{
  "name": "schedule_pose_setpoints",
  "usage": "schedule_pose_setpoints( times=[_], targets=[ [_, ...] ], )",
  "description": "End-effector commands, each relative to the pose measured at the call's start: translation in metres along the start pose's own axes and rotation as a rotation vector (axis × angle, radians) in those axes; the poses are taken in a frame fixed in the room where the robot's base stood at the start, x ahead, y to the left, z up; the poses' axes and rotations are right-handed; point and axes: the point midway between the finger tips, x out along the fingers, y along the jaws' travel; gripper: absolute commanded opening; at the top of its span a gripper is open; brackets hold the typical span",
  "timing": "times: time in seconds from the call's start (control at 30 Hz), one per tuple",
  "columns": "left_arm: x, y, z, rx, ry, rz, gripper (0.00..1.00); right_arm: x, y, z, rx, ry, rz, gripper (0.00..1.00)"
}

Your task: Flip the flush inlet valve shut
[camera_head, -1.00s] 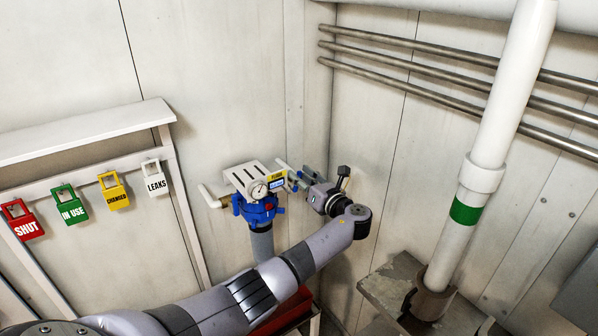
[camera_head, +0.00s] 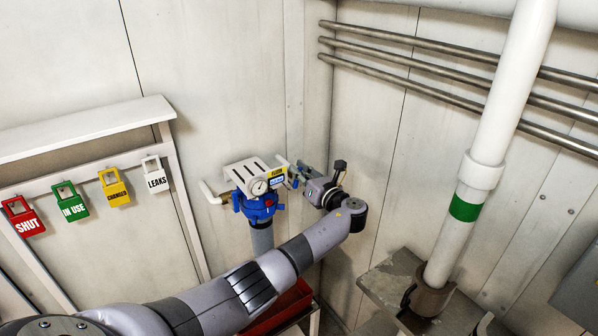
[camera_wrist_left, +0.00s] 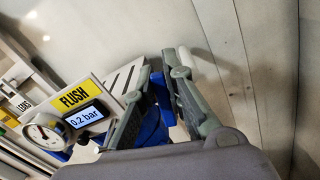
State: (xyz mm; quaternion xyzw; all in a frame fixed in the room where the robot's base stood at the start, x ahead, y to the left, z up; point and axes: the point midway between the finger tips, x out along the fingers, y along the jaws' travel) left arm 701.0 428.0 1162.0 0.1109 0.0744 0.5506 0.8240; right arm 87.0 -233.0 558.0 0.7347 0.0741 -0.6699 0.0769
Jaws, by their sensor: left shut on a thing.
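The flush unit has a blue filter head (camera_head: 257,206) under a white slotted bracket (camera_head: 243,171), with a round gauge (camera_head: 259,187) and a yellow FLUSH label (camera_head: 277,171). In the left wrist view its display (camera_wrist_left: 86,117) reads 0.2 bar. My left gripper (camera_head: 296,172) is at the right side of this unit. In the left wrist view the gripper (camera_wrist_left: 160,68) is shut on a blue part, seemingly the flush inlet valve handle (camera_wrist_left: 156,118), partly hidden by the fingers. The valve body is mostly hidden. My right gripper is not in view.
Tags reading SHUT (camera_head: 24,217), IN USE, CHANGED and LEAKS (camera_head: 154,175) hang on a rail at left. A thick white pipe (camera_head: 488,130) with a green band stands at right. A red bin (camera_head: 275,310) lies below my arm. Walls close in behind the unit.

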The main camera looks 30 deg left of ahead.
Motion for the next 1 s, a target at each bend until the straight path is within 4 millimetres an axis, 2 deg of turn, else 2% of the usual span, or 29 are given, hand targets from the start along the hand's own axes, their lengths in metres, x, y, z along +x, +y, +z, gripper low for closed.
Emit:
schedule_pose_setpoints(
  times=[0.27,0.6,0.9,0.93,1.0],
  targets=[
    [0.0,0.0,0.0,-0.009,0.0,-0.001,0.0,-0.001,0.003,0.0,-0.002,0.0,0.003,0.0],
    [0.0,0.013,-0.002,-0.268,0.0,0.0,0.0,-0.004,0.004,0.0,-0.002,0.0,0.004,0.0],
    [0.0,0.014,-0.002,-0.286,0.0,0.0,0.0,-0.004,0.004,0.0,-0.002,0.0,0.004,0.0],
    [0.0,0.014,-0.002,-0.286,0.0,0.0,0.11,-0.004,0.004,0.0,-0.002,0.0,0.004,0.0],
    [0.0,0.014,-0.002,-0.285,0.0,0.0,0.16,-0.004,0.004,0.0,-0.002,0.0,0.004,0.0]
  ],
)
